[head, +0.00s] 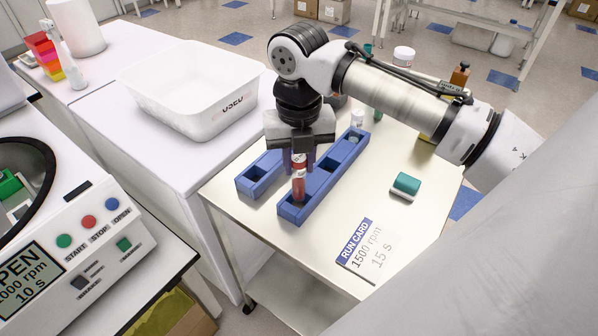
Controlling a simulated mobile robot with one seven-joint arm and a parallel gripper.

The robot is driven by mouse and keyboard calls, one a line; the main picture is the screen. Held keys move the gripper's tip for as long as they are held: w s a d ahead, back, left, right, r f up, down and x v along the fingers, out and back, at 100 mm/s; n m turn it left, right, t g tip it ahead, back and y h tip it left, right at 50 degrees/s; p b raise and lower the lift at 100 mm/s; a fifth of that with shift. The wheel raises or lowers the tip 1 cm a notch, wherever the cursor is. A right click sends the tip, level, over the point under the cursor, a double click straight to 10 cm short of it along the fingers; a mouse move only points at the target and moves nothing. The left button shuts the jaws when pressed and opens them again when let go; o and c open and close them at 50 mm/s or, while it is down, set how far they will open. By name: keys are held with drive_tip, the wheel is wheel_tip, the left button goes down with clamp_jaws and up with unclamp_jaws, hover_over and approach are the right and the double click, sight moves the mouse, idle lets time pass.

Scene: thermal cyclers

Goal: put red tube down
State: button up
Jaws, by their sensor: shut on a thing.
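My gripper (299,160) points straight down over the blue racks, its fingers shut on a red tube (299,159) with a pale top. The held tube's lower part is hidden. Just in front of it, a second red tube-like body (298,187) with a pale top stands at the near end of the right blue rack (318,198). I cannot tell whether the held tube's bottom is in a slot. The left blue rack (250,187) lies beside it, with an empty slot at its near end and its far part hidden by my gripper.
A pale-capped tube (356,120) stands near the right rack's far end. A teal-and-white block (405,186) and a run card (366,248) lie on the cart (330,235). A white bin (195,92) stands on the left bench. A machine (75,240) with buttons is at lower left.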

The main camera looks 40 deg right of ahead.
sight(299, 176)
drive_tip(key=shift+f, duration=1.95)
drive_tip(key=shift+f, duration=0.15)
drive_tip(key=o, duration=1)
drive_tip(key=shift+c, duration=0.2)
wheel_tip(299, 176, up, 12)
drive_tip(key=shift+r+b, duration=0.2)
drive_tip(key=shift+b, duration=0.35)
